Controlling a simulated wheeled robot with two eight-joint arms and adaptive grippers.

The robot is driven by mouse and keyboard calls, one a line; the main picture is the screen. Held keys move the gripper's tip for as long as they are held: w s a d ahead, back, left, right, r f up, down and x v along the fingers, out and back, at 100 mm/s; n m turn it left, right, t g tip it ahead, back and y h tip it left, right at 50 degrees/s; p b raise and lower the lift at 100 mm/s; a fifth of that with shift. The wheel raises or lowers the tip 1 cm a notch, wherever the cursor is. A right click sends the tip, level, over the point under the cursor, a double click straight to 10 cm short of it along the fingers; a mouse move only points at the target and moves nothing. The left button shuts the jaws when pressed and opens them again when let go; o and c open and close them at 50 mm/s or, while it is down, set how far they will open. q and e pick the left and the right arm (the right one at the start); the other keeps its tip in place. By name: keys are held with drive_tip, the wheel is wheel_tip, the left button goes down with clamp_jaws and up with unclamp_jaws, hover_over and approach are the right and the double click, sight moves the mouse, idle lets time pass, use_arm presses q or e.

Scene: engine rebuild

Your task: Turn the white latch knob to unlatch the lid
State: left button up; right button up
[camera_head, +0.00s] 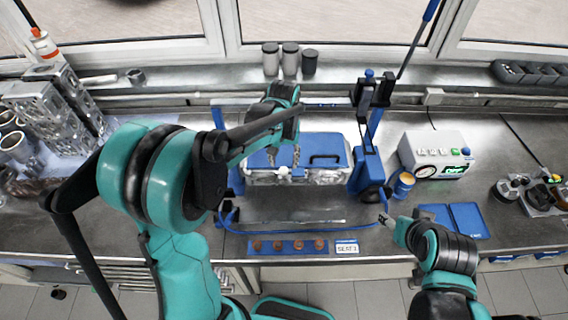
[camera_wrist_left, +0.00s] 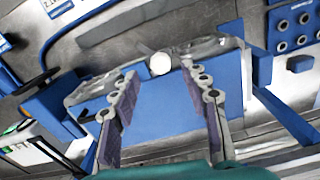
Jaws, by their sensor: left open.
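The white latch knob (camera_head: 283,171) sits at the front edge of the blue lid (camera_head: 325,147) of a clear-fronted box. In the left wrist view the knob (camera_wrist_left: 160,64) shows as a round white disc just beyond the fingertips, with the lid (camera_wrist_left: 165,108) between the fingers. My left gripper (camera_head: 284,156) is open above the lid; its fingers (camera_wrist_left: 160,76) stand apart on either side of the knob's line and do not appear to touch it. My right gripper (camera_head: 386,219) is at the bench's front right, away from the box; its jaws are too small to judge.
Blue posts (camera_head: 367,170) flank the box. A white gauge unit (camera_head: 437,154) and an orange-and-blue can (camera_head: 403,184) stand to the right. A blue strip with several copper-coloured parts (camera_head: 262,246) lies in front. Metal engine parts (camera_head: 50,110) stand at left.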

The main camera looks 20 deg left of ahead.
sight(284, 169)
use_arm(q)
wheel_tip(284, 169, down, 4)
drive_tip(key=shift+w+f, duration=0.1)
clamp_jaws()
idle(0.5)
drive_tip(key=m+b, duration=0.2)
drive_tip(key=m, duration=0.1)
drive_tip(key=shift+m, duration=0.3)
drive_tip(key=shift+m+b, duration=0.45)
drive_tip(key=shift+m, duration=1.35)
